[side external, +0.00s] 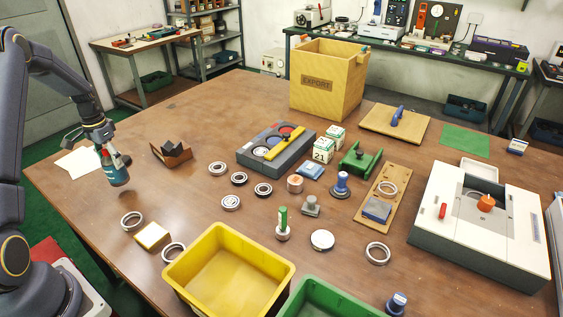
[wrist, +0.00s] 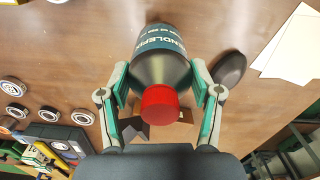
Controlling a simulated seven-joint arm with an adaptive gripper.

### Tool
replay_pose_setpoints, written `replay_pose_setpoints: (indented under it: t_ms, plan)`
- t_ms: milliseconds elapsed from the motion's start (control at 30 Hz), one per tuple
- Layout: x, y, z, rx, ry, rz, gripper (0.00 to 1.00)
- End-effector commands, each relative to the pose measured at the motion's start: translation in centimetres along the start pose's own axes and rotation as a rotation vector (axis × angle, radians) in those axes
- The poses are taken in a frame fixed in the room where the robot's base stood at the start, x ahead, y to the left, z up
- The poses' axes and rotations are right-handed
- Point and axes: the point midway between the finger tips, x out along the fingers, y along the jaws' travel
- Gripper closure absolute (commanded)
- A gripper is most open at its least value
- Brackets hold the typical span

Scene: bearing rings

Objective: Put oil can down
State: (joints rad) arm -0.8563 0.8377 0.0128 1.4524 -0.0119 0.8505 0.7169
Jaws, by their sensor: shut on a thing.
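The oil can (wrist: 162,62) is a dark bottle with a teal label and a red cap (wrist: 159,102). My gripper (wrist: 160,84) has its teal-padded fingers on both sides of the can, just behind the cap. In the side external view, my gripper (side external: 107,152) holds the can (side external: 117,175) at the left part of the wooden table, with the can slightly tilted.
A metal ring (side external: 131,221) and a yellow pad (side external: 152,235) lie nearer the front. Table beyond the brown box is clear.

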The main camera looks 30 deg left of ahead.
Motion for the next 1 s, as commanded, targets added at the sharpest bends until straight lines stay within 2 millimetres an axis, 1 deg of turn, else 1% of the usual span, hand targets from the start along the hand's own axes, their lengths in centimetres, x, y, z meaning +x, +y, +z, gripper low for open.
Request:
replay_pose_setpoints:
  t_ms: [133,300,667,700,933,1000]
  plan:
    - [1.1,-0.4,-0.6,0.000,0.000,0.000,0.84]
    - [3.5,-0.3,-0.5,0.000,-0.001,0.001,0.84]
    - [4.0,-0.3,-0.5,0.000,0.001,-0.001,0.84]
    - [4.1,-0.3,-0.5,0.000,0.000,0.000,0.35]
    - [4.1,-0.3,-0.5,0.000,0.000,0.000,0.11]
    - [4.0,-0.3,-0.5,0.000,0.000,0.000,0.11]
